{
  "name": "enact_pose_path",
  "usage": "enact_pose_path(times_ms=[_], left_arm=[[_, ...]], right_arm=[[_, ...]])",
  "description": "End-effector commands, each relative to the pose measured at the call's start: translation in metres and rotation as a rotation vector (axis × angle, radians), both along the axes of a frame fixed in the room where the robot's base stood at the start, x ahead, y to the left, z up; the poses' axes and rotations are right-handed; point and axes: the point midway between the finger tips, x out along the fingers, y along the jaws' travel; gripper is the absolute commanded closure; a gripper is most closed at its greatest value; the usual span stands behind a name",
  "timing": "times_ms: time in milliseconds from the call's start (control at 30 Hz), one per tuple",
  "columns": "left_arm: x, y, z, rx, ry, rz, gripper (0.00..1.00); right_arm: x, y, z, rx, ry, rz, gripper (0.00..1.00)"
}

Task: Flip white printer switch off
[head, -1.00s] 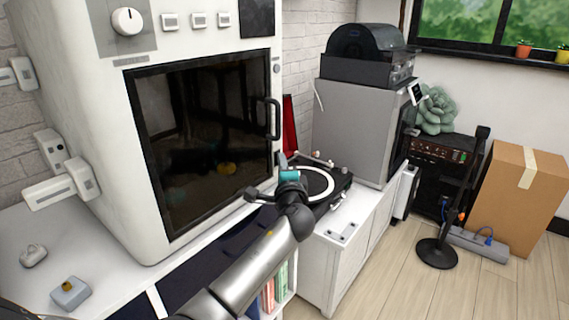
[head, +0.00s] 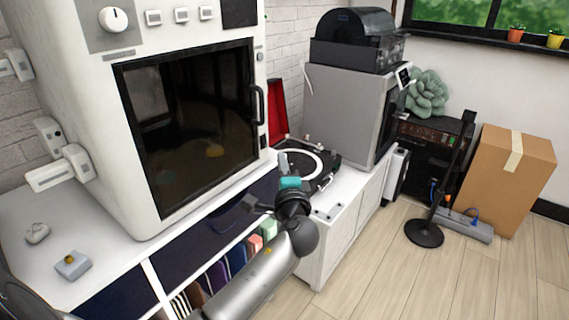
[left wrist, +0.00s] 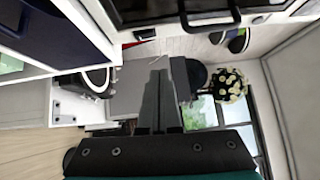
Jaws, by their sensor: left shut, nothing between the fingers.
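The white printer (head: 72,130) stands at the left in the head view, with a dark glass door and a round knob. Several small white buttons (head: 181,15) sit on its upper front, and white switch-like fittings (head: 66,167) stick out from its left side. I cannot tell which is the power switch. My left gripper (head: 283,161) is in front of the printer's lower right, apart from the side fittings. In the left wrist view its fingers (left wrist: 159,75) are together and empty. My right gripper is not in view.
A turntable (head: 315,168) sits on the white cabinet (head: 327,240), before a grey machine (head: 345,120). A small grey box with an orange button (head: 72,265) lies on the white counter. A black stand (head: 425,233) and a cardboard box (head: 505,185) stand on the floor at right.

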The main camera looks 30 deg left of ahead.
Motion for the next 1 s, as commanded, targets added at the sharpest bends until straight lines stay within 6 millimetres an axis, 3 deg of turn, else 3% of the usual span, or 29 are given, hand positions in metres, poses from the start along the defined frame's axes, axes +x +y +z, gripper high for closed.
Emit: enact_pose_path(times_ms=[300,833,933,1000], left_arm=[[-0.017,-0.015,0.002,0.000,0.000,-0.001,1.00],[-0.017,-0.015,0.001,0.000,0.000,-0.001,1.00],[-0.015,-0.016,-0.009,-0.013,0.019,-0.010,1.00],[-0.013,-0.018,-0.030,-0.046,0.058,-0.033,1.00]], right_arm=[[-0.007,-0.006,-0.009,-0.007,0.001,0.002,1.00],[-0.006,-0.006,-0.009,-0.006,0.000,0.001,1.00],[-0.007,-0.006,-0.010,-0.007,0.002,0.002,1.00],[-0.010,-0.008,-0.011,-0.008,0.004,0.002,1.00]])
